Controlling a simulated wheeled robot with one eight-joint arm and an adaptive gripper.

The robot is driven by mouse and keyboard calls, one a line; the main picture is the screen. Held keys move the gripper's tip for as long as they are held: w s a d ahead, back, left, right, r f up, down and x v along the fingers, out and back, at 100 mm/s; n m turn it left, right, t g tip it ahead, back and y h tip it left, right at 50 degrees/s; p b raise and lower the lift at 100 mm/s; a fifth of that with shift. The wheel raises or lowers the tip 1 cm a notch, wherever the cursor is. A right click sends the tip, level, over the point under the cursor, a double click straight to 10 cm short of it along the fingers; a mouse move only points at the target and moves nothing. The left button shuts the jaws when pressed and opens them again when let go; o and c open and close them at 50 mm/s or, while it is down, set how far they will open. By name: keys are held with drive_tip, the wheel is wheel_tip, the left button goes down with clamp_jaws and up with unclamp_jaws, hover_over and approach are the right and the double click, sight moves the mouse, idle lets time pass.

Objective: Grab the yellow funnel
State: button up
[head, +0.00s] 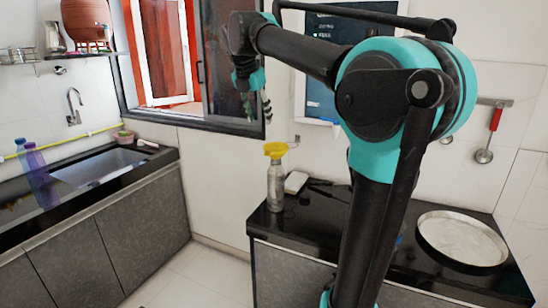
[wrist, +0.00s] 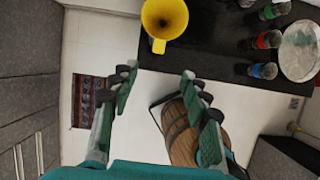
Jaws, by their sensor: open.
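The yellow funnel (head: 275,149) sits mouth up on top of a grey metallic bottle (head: 275,187) at the left end of the black counter. In the wrist view the funnel (wrist: 166,17) shows from above near the top edge, with its small tab toward my gripper; the bottle under it is hidden there. My gripper (wrist: 159,78) is open and empty, fingers apart on either side of the funnel's line, with the funnel beyond the fingertips. In the head view my gripper (head: 256,110) hangs fingers down in front of the window, higher than the funnel and apart from it.
A white box (head: 296,182) stands close right of the bottle. A round metal tray (head: 462,238) lies at the counter's right. The wrist view shows several colour-lidded jars (wrist: 268,39), a wooden barrel (wrist: 182,132) and a rug (wrist: 87,101) on the floor. The sink (head: 100,167) is left.

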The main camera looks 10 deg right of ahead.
sight(268, 153)
drive_tip(key=x, duration=1.7)
drive_tip(key=shift+a+f, duration=0.1)
drive_tip(key=shift+f, duration=0.1)
drive_tip(key=c, duration=1.1)
